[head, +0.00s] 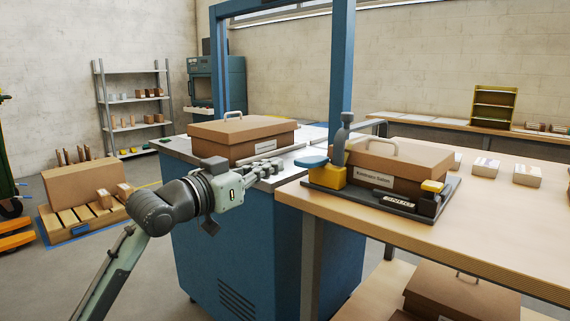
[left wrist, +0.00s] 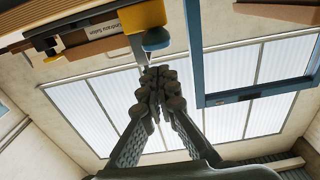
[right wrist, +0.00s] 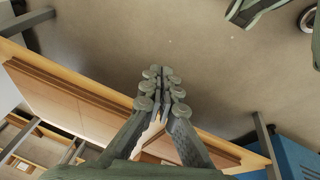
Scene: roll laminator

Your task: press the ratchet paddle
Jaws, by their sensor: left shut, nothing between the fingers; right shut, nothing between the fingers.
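The ratchet paddle appears to be the blue flat-ended piece (head: 312,161) at the left end of a dark-based device (head: 388,202) on the wooden table. It joins a yellow block (head: 327,176) beside a grey upright lever (head: 343,138). My left gripper (head: 279,165) is shut and empty, just left of the paddle, with a small gap seeming to remain. In the left wrist view the blue paddle (left wrist: 156,39) shows just beyond the shut fingertips (left wrist: 157,82). My right gripper (right wrist: 163,82) is shut and empty; it is outside the head view.
A lidded brown box (head: 400,162) sits on the device. Another brown box (head: 240,138) rests on the blue cabinet (head: 225,230), under a blue frame (head: 342,60). The wooden table (head: 490,225) is mostly clear in front. In the right wrist view a table edge (right wrist: 215,147) lies near my right gripper.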

